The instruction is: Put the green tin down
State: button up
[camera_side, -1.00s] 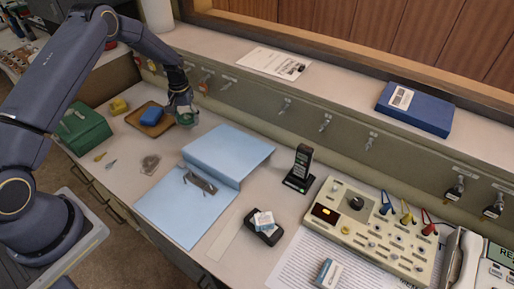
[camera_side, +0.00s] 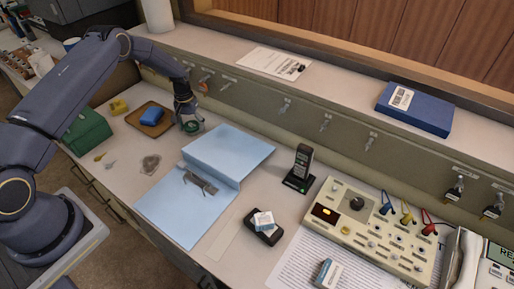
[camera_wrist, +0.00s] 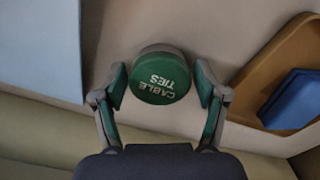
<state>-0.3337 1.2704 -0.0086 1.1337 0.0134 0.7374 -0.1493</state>
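The green tin (camera_side: 193,127), with "CABLE TIES" on its lid, appears to stand upright on the desk between the tan tray and the blue binder. In the wrist view the tin (camera_wrist: 160,78) sits between the two fingers of my gripper (camera_wrist: 161,88), with a visible gap on each side. My gripper (camera_side: 186,112) is open around the tin and does not seem to touch it. The tin's base is mostly hidden in the wrist view.
The tan tray (camera_side: 136,117) holding a blue item (camera_side: 152,117) is left of the tin. The open blue binder (camera_side: 165,215) lies to the right. Behind runs a panel with hooks (camera_side: 260,95). A green box (camera_side: 88,132) stands at left.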

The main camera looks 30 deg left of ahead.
jog(key=shift+o, duration=0.7)
jog(key=shift+r, duration=0.1)
notch_tip(320, 180, up, 12)
notch_tip(320, 180, up, 12)
jog(key=r+m+t, duration=0.1)
send_over(191, 126)
jog(key=s+d, duration=0.2)
jog(key=d, duration=0.3)
jog(key=s+d+r+m+t, duration=0.1)
jog(key=s+d+r, duration=0.4)
jog(key=r, duration=0.4)
jog(key=s+d+r+m+t, duration=0.1)
jog(key=s+d+r, duration=0.1)
jog(key=s, duration=0.9)
jog(key=s+d+r+m+t, duration=0.2)
jog(key=s+d, duration=0.3)
jog(key=s, duration=0.7)
jog(key=shift+s+r+t, duration=0.25)
jog(key=shift+s+t, duration=0.05)
